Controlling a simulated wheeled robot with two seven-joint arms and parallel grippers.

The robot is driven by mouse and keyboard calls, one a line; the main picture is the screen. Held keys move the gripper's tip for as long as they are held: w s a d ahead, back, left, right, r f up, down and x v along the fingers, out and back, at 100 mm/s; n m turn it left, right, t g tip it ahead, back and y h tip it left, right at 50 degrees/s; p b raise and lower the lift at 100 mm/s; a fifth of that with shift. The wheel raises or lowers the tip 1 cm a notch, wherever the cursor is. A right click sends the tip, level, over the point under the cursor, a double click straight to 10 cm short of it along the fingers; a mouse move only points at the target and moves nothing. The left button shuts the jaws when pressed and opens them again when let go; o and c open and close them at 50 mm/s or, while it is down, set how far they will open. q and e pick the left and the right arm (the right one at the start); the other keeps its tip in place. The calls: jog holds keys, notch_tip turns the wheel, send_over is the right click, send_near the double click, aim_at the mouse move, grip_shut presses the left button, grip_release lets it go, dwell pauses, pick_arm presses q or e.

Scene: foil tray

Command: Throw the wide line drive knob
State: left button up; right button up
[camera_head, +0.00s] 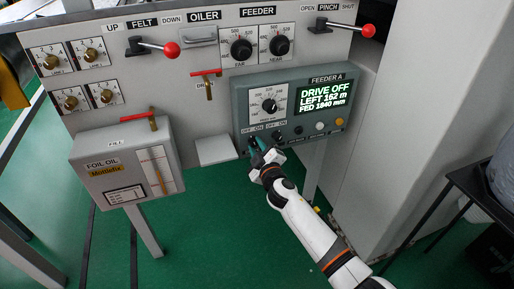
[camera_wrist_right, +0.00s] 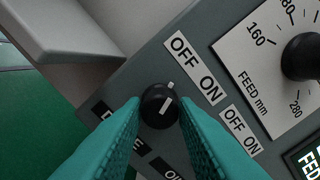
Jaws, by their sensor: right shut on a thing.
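A round black knob (camera_wrist_right: 156,106) with a white pointer line sits on the grey Feeder A panel (camera_head: 240,108), under an OFF/ON label (camera_wrist_right: 194,68). The pointer points toward OFF. The label below the knob is mostly hidden by a finger. My right gripper (camera_head: 254,143) reaches the panel's lower left; its teal fingers (camera_wrist_right: 159,108) are shut on the knob, one on each side. The green display (camera_head: 324,94) reads DRIVE OFF, LEFT 162 m, FED 1840 mm. My left gripper is not in view.
A second OFF/ON label (camera_wrist_right: 240,130) is close beside, its knob hidden in the wrist view. A feed dial (camera_head: 269,106) is above. A grey ledge (camera_head: 215,151) juts out left of the panel. The foil oil box (camera_head: 125,160) stands farther left.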

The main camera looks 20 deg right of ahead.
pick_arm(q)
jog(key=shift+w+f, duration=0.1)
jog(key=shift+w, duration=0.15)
pick_arm(e)
jog(key=shift+n, duration=1)
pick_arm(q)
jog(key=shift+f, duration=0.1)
pick_arm(e)
jog(key=o, duration=1)
jog(key=shift+s, duration=0.2)
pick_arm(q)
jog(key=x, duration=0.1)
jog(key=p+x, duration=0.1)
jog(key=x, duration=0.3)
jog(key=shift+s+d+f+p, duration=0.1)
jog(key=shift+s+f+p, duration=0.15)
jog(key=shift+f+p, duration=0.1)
pick_arm(e)
jog(key=s, duration=1.1)
jog(key=shift+s+d, duration=0.2)
jog(key=shift+s, duration=0.15)
